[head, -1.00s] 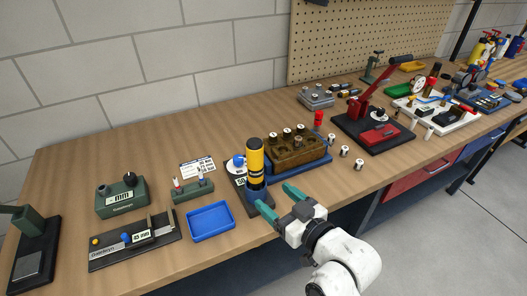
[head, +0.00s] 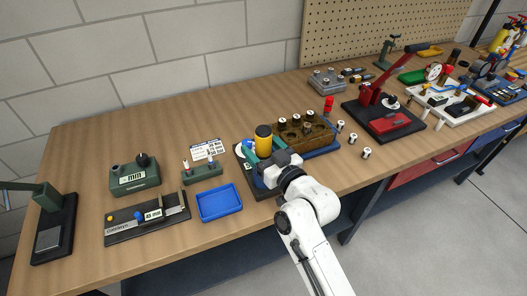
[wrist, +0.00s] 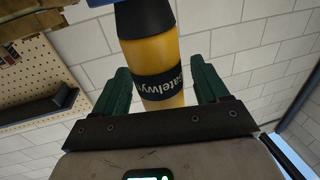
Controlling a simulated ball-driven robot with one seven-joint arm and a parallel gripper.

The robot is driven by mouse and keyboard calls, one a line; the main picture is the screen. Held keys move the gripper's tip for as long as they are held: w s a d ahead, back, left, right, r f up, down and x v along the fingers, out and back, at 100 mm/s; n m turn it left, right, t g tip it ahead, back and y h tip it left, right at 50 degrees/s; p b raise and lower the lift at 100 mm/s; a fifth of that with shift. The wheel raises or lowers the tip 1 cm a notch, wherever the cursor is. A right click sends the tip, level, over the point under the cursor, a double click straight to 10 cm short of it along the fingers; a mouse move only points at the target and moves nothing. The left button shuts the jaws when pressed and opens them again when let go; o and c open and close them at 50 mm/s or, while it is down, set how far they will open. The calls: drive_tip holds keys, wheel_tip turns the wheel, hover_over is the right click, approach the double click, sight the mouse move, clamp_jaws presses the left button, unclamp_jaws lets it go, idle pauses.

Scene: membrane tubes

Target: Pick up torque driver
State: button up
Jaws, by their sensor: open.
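The torque driver has a yellow grip with black bands and stands upright in the head view (head: 263,138), near the table's front edge. In the wrist view the yellow grip (wrist: 158,62), with a lettered black band, fills the upper middle. My gripper (wrist: 161,85) is open, with one green finger on each side of the grip and narrow gaps visible. In the head view my gripper (head: 266,150) hides the lower part of the driver.
A brown block with several holes (head: 305,134) sits just right of the driver. A blue tray (head: 219,204) and a small green stand (head: 201,173) are to the left.

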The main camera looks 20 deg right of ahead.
drive_tip(key=shift+w+a, duration=0.15)
drive_tip(key=shift+w, duration=0.35)
drive_tip(key=shift+f, duration=0.1)
drive_tip(key=c, duration=1.2)
drive_tip(key=shift+r+b, duration=0.35)
drive_tip(key=shift+r, duration=4.8)
